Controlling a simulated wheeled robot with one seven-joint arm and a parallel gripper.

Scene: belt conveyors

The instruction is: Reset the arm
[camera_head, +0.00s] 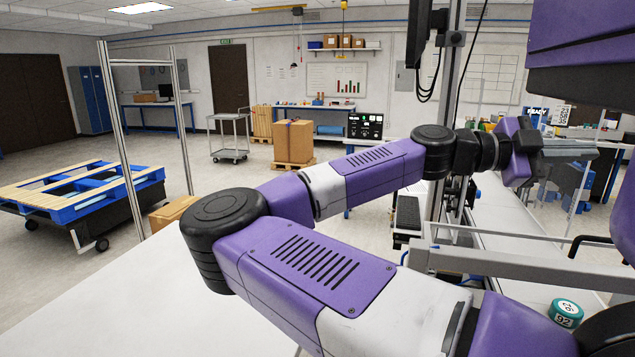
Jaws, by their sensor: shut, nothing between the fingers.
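My purple and white arm stretches across the view from the lower right, bends at a black elbow joint on the left, and runs back to the right. Its far end, with my gripper (529,139), is at the right, above the conveyor area. My gripper is small and partly hidden by the wrist, so its fingers do not show clearly. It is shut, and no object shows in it.
A metal conveyor frame (525,268) and a dark upright post stand close to the arm. A teal numbered cylinder (566,312) lies at the lower right. A white surface (130,300) is clear at the lower left. A blue pallet (85,190) stands beyond.

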